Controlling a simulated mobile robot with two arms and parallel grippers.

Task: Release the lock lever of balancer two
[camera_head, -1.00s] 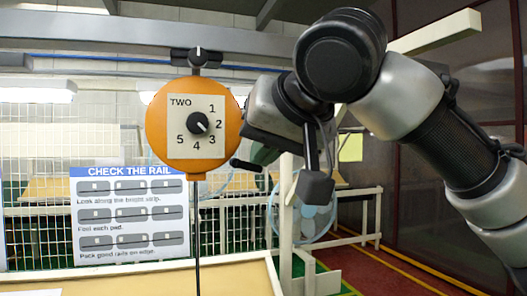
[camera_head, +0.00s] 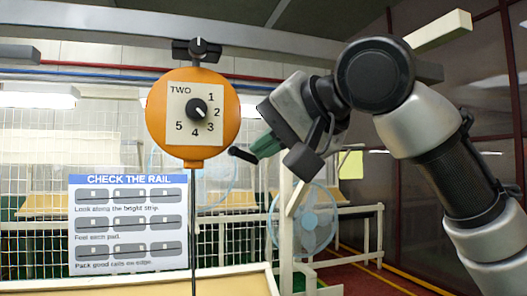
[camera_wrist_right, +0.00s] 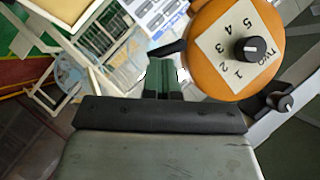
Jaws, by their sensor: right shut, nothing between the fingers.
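Balancer two is an orange round disc (camera_head: 158,135) marked TWO, with a black knob on a numbered dial; it hangs left of centre in the head view. It also shows at upper right in the wrist view (camera_wrist_right: 210,80). A short black lever (camera_head: 243,154) sticks out from its lower right edge; it shows in the wrist view too (camera_wrist_right: 170,48). My right gripper (camera_head: 264,147) has green fingers, shut and empty, close by the lever's outer end. In the wrist view the fingertips (camera_wrist_right: 160,66) lie just below the lever; contact cannot be told. My left gripper is out of view.
A black clamp with a knob (camera_head: 198,46) joins the balancer to the overhead beam (camera_head: 90,53). A thin cable (camera_head: 194,225) hangs below it. A CHECK THE RAIL sign (camera_head: 127,222), mesh fence and fan (camera_head: 304,222) stand behind. Open room lies below the gripper.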

